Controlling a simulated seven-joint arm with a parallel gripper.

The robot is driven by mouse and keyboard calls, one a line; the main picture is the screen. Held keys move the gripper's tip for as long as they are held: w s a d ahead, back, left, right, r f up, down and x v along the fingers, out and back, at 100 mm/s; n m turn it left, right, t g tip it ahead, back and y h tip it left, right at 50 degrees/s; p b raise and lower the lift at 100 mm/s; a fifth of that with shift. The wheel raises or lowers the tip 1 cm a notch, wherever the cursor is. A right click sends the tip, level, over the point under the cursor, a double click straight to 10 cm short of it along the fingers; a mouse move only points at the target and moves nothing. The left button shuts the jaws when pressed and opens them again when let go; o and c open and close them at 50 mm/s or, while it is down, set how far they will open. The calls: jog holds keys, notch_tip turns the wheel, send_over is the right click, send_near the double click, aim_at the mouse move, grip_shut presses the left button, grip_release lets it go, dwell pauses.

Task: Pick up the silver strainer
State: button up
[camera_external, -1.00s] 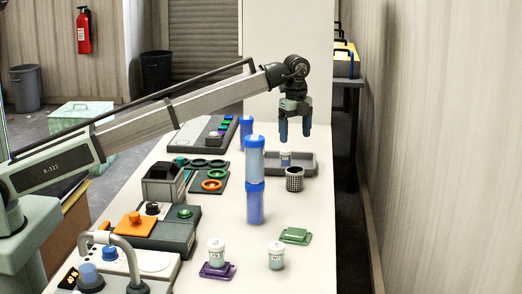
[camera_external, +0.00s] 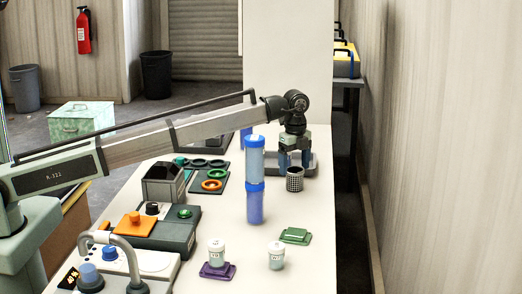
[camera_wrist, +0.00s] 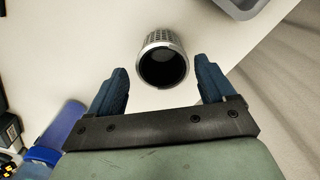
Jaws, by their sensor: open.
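The silver strainer (camera_external: 295,180) is a small perforated metal cup standing upright on the white table. In the wrist view the strainer (camera_wrist: 163,62) shows its round rim and dark inside, just beyond the fingertips and between their lines. My gripper (camera_external: 294,160) has blue fingers pointing down, at or just behind the strainer in the external view. In the wrist view my gripper (camera_wrist: 162,75) is open, with a finger to each side and nothing between the pads. I cannot tell the exact height of the fingertips against the rim.
Tall blue cylinders (camera_external: 255,170) stand close to the left of the strainer. A grey tray (camera_external: 312,163) lies behind it, partly hidden by my gripper. The table right of the strainer is clear.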

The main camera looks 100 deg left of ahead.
aim_at(295, 176)
notch_tip(295, 176, down, 5)
jog(key=shift+w+a+r, duration=0.1)
jog(key=shift+a, duration=0.05)
jog(key=shift+c, duration=0.3)
jog(key=c, duration=1)
